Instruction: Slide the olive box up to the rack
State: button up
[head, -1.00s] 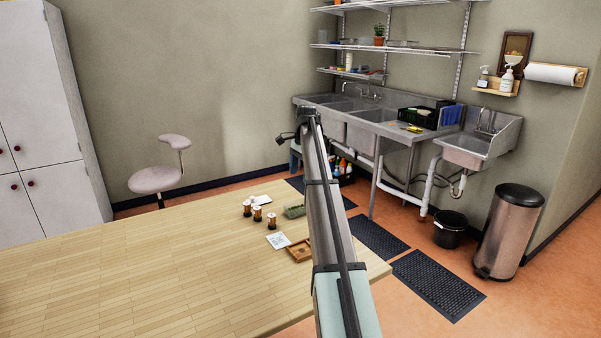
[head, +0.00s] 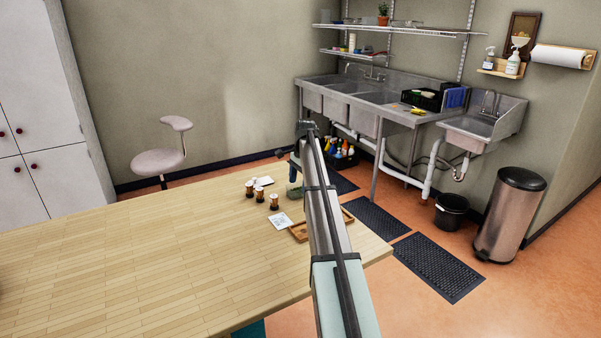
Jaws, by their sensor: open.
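A small olive-green object (head: 294,191), which I take for the olive box, sits near the far edge of the wooden table. My arm covers its right side. My gripper (head: 294,171) is just above and behind it in the picture, mostly hidden by my arm; it is open. I cannot tell whether it touches the green object. I cannot make out a rack for certain on the table.
Several small brown-and-white jars (head: 261,193) stand left of the green object. A white card (head: 282,220) and a wooden tray (head: 299,232) lie nearer, the tray partly behind my arm. The table's left (head: 120,260) is clear. A stool (head: 158,161) stands beyond.

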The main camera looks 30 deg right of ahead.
jog(key=shift+a+f, duration=0.15)
jog(key=shift+f, duration=0.9)
jog(key=shift+c, duration=0.3)
jog(key=c, duration=1.1)
jog(key=shift+o, duration=0.2)
jog(key=shift+s, duration=0.15)
jog(key=shift+s, duration=5.85)
jog(key=o, duration=1.2)
